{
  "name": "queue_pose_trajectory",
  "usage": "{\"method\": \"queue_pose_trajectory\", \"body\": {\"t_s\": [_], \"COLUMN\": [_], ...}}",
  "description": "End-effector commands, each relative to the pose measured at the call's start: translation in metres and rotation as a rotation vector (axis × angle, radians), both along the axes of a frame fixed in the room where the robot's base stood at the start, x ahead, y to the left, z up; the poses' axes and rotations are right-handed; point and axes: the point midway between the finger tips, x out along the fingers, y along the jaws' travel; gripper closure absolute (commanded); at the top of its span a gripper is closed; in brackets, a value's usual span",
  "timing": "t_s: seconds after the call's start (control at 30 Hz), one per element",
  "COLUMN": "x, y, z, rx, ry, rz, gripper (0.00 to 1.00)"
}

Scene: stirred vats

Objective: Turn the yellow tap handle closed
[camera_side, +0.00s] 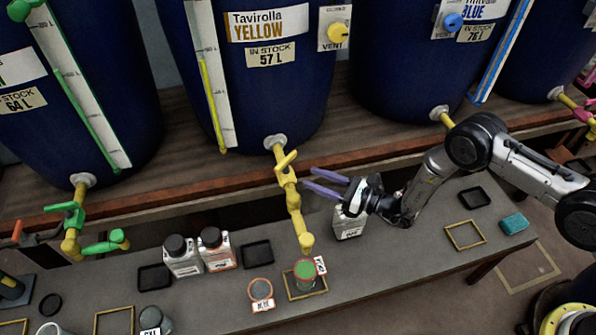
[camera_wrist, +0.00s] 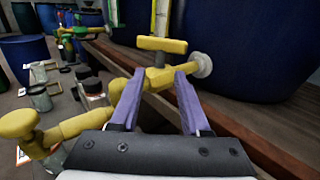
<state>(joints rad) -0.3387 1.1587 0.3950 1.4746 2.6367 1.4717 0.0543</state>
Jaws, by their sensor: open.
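The yellow tap (camera_side: 293,200) juts from the blue vat labelled Tavirolla YELLOW, its spout pointing down at the bench. Its yellow handle (camera_side: 287,160) is a short bar on top near the vat; it also shows in the wrist view as a crossbar (camera_wrist: 162,45) on a short stem. My gripper (camera_side: 308,179) is open, its two purple fingers pointing at the tap from the right. In the wrist view the fingertips (camera_wrist: 160,72) are spread on either side of the handle's stem, below the bar. I see no clear contact. Nothing is held.
A container with green content (camera_side: 305,267) stands in a yellow frame below the spout. A white black-lettered bottle (camera_side: 348,224) stands under my gripper. Two black-capped bottles (camera_side: 216,248) stand left of the spout. A green tap (camera_side: 75,215) is at the far left. The wooden shelf edge (camera_side: 215,196) runs behind.

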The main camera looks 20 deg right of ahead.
Motion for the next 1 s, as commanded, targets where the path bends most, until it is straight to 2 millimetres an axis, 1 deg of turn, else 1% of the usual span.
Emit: {"method": "queue_pose_trajectory", "body": {"t_s": [0.03, 0.2, 0.43, 0.77, 0.9, 1.0], "x": [-0.006, -0.023, -0.031, -0.032, -0.034, -0.024], "y": [-0.009, -0.026, -0.035, -0.033, -0.012, -0.009], "z": [0.0, 0.0, 0.0, -0.001, 0.007, 0.011], "rx": [-0.001, -0.001, 0.001, 0.012, 0.056, 0.069], "ry": [0.002, 0.001, -0.001, 0.018, 0.048, 0.048], "rz": [-0.003, -0.002, 0.0, 0.009, 0.144, 0.266], "gripper": [0.54, 0.54, 0.54, 0.53, 0.53, 0.53]}}
